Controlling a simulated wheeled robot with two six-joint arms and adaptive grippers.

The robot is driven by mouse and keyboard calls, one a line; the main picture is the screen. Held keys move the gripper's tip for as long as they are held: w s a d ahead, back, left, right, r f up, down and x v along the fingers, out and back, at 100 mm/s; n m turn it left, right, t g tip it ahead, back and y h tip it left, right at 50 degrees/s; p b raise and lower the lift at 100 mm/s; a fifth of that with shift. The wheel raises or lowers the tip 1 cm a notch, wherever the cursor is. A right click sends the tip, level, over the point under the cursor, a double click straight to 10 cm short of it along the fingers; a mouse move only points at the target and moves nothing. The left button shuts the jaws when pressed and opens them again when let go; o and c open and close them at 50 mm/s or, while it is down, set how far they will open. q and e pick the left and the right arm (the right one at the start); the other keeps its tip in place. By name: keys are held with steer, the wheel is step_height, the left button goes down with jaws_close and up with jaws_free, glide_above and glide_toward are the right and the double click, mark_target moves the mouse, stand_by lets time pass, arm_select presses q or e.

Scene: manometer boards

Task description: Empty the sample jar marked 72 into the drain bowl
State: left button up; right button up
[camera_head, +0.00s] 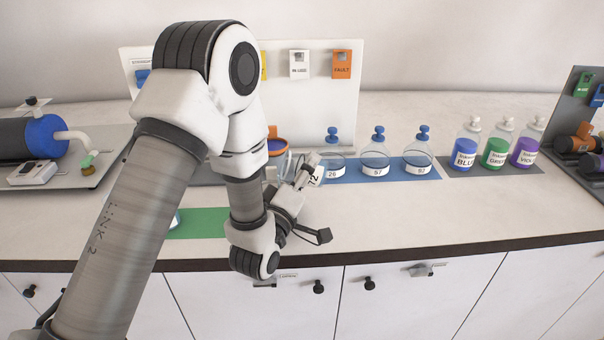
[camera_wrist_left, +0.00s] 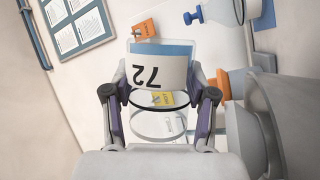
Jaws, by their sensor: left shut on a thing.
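My left gripper (camera_head: 304,172) is shut on the sample jar marked 72 (camera_wrist_left: 150,75), holding it above the counter. In the left wrist view the fingers (camera_wrist_left: 162,92) grip it from both sides; its label reads upside down and blue shows beyond the label. In the head view only part of its label (camera_head: 316,176) shows, turned sideways, so the jar looks tilted. My right gripper is not in view.
Stoppered jars marked 26 (camera_head: 332,172), 57 (camera_head: 375,170) and 87 (camera_head: 418,168) stand on a blue mat (camera_head: 355,179) to the right. Farther right are bottles with blue (camera_head: 465,152), green (camera_head: 495,153) and purple (camera_head: 525,152) contents. The front counter at right is clear.

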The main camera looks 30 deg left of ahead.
arm_select(q)
steer(key=shift+s+a+r+n+t+y+b, duration=0.15)
steer(key=shift+r+n+t+y+b, duration=0.2)
steer(key=shift+n+b, duration=0.8)
steer(key=shift+a+r+n+t+y+b, duration=0.1)
steer(key=shift+r+n+t+y+b, duration=0.25)
steer(key=shift+n+b, duration=0.75)
stand_by(5.4)
steer(key=shift+f+m, duration=0.2)
steer(key=shift+m, duration=0.45)
